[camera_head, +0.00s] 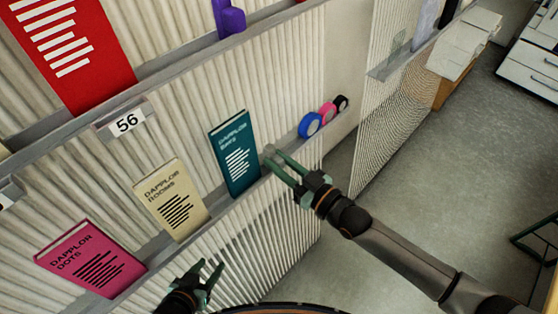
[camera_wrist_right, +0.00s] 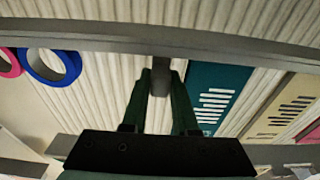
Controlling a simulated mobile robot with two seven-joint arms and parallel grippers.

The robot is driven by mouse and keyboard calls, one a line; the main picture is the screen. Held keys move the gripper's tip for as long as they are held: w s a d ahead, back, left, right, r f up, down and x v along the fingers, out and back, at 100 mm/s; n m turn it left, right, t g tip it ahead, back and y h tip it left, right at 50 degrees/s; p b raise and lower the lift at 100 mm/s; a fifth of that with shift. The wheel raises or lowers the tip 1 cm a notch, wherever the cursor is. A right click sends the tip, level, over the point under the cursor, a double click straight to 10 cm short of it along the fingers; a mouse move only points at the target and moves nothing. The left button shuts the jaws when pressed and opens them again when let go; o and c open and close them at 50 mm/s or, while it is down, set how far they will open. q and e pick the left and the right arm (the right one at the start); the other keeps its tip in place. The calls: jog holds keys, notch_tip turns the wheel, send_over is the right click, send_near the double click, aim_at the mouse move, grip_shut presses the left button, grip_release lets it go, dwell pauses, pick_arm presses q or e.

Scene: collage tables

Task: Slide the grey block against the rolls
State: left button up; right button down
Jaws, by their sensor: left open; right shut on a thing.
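The grey block (camera_wrist_right: 160,78) is between the green fingertips of my right gripper (camera_wrist_right: 162,88) in the right wrist view, at the shelf rail. In the head view only a small part of the block shows by my right gripper (camera_head: 275,160), which is shut on it. The blue roll (camera_head: 310,124), pink roll (camera_head: 327,112) and black roll (camera_head: 341,103) stand in a row further right on the same shelf. A gap separates the block from the blue roll (camera_wrist_right: 52,68). My left gripper (camera_head: 208,276) is open and empty, low in front of the slatted wall.
A teal book (camera_head: 235,154) stands just left of the block; it also shows in the right wrist view (camera_wrist_right: 215,88). A cream book (camera_head: 172,198) and pink book (camera_head: 90,258) stand further left. The shelf between block and rolls looks clear.

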aim_at(290, 154)
dwell(0.9)
jog(key=w+d+b, duration=0.2)
jog(key=shift+w+d+f, duration=0.2)
jog(key=shift+w+d, duration=0.1)
jog(key=shift+w, duration=0.05)
jog(key=shift+w+d+r, duration=0.15)
jog(key=shift+w+d, duration=0.15)
jog(key=shift+d, duration=0.05)
jog(key=c, duration=1)
grip_release()
jog(key=shift+o, duration=0.2)
jog(key=v, duration=1.2)
jog(key=shift+s+d, duration=0.15)
jog(key=shift+s, duration=0.05)
